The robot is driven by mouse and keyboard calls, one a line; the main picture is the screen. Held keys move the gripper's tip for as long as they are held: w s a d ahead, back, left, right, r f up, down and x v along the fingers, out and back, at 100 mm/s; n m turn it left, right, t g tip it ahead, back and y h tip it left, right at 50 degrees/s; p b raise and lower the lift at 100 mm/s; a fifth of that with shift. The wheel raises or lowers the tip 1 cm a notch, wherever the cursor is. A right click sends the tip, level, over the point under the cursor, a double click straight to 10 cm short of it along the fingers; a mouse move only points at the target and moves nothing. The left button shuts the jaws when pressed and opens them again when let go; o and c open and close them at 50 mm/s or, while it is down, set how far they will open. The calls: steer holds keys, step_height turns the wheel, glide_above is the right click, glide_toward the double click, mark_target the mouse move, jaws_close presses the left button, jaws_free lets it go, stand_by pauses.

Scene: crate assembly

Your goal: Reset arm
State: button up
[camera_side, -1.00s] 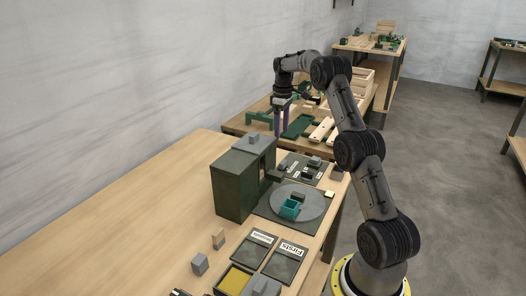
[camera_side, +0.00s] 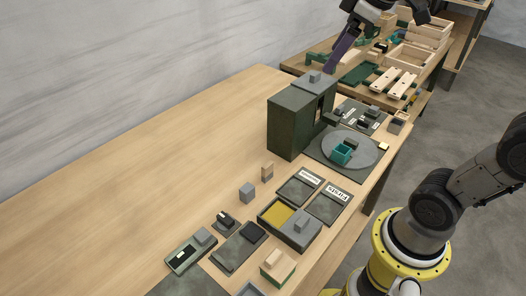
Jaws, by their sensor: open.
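My gripper (camera_side: 338,57) shows at the top of the picture, its purple fingers pointing down and left, above and behind the dark green cabinet (camera_side: 292,130). It is open, and I see nothing held between its fingers. My arm's base stands at the lower right, beside the table, and part of the arm is outside the picture.
On the wooden table (camera_side: 130,190) are a grey turntable (camera_side: 366,163) with a teal box (camera_side: 341,153), labelled dark trays (camera_side: 329,204), and a tray with a yellow inside (camera_side: 278,214). Crate parts (camera_side: 395,83) lie on the table behind. The table's left part is clear.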

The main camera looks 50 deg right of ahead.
steer(key=s+a+f+m, duration=0.3)
steer(key=s+a+f, duration=0.1)
steer(key=s+f, duration=0.7)
steer(key=shift+s+f+m+y, duration=0.2)
steer(key=shift+m+y, duration=0.2)
stand_by(1.9)
